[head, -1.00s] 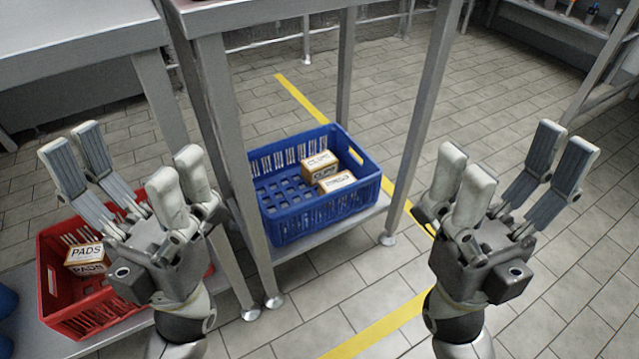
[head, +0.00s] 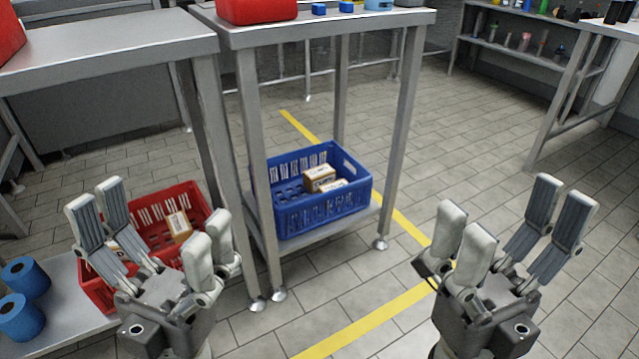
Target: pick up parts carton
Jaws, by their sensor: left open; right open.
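Two small cartons sit in the blue crate (head: 325,212) on the low shelf of the middle table: a rear carton (head: 319,177) and a front carton (head: 334,186), partly hidden by the crate wall. Another carton (head: 179,226) is in the red crate (head: 160,205) at the left, with a second one partly hidden behind my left fingers. I cannot tell from the labels which is the parts carton. My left gripper (head: 155,235) is open and empty, in front of the red crate. My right gripper (head: 510,235) is open and empty, over the floor at the right.
Steel tables stand at the left (head: 110,45) and middle (head: 330,20); their legs flank the crates. Blue rolls (head: 22,317) lie at the lower left. A red container (head: 256,10) is on the middle table. A shelf unit (head: 540,55) stands far right. The tiled floor between is clear.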

